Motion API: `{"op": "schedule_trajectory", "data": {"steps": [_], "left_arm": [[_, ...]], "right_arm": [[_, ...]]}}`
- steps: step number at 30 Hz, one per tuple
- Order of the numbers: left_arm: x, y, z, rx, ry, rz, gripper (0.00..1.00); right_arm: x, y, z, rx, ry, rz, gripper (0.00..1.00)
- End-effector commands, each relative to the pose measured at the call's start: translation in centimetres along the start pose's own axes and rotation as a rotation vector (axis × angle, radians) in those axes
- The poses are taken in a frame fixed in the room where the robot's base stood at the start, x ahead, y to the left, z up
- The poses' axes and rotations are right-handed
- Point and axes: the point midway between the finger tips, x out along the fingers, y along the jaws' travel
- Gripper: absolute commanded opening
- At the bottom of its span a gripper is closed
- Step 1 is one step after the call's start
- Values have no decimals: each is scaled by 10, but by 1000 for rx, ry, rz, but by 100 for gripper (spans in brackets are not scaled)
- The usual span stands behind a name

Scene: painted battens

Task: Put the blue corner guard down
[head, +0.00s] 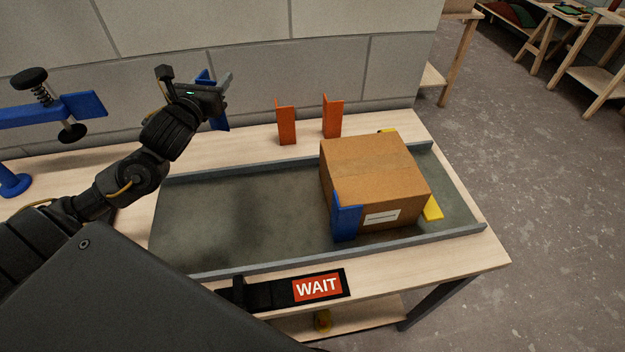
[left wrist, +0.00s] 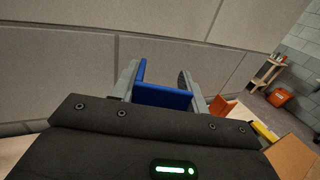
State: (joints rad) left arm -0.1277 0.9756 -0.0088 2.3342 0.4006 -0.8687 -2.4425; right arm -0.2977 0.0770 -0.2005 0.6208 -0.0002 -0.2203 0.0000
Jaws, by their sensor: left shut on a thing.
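My left gripper (head: 222,92) is shut on a blue corner guard (head: 219,122) and holds it upright near the wall, at the back left of the table. In the left wrist view the held guard (left wrist: 163,97) sits between the two grey fingers of the left gripper (left wrist: 158,85). The gripper hides part of it in the head view. A second blue corner guard (head: 345,219) stands against the front left corner of a cardboard box (head: 372,170). My right gripper is not in view.
The box stands in a grey tray (head: 240,220) whose left half is clear. Two orange guards (head: 287,124) (head: 332,119) stand behind it. Yellow guards (head: 433,208) show at the box's right side and back. A blue clamp (head: 45,115) is at left, a WAIT sign (head: 318,288) in front.

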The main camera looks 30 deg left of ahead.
Motion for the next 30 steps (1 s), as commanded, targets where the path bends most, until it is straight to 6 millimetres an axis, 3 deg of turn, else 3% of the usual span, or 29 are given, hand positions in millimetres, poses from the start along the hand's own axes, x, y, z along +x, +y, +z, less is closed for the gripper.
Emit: {"op": "schedule_trajectory", "data": {"steps": [6,10,18,24,30], "left_arm": [[18,-62,35,14,-14,-238,10],[21,-104,49,4,-13,-422,10],[-1,-194,56,-4,-3,-909,10],[-22,-217,48,-1,2,-1121,10],[-30,-221,47,1,1,-1178,10]], "right_arm": [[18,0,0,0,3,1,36],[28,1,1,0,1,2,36],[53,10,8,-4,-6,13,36],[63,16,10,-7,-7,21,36],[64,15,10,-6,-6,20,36]]}}
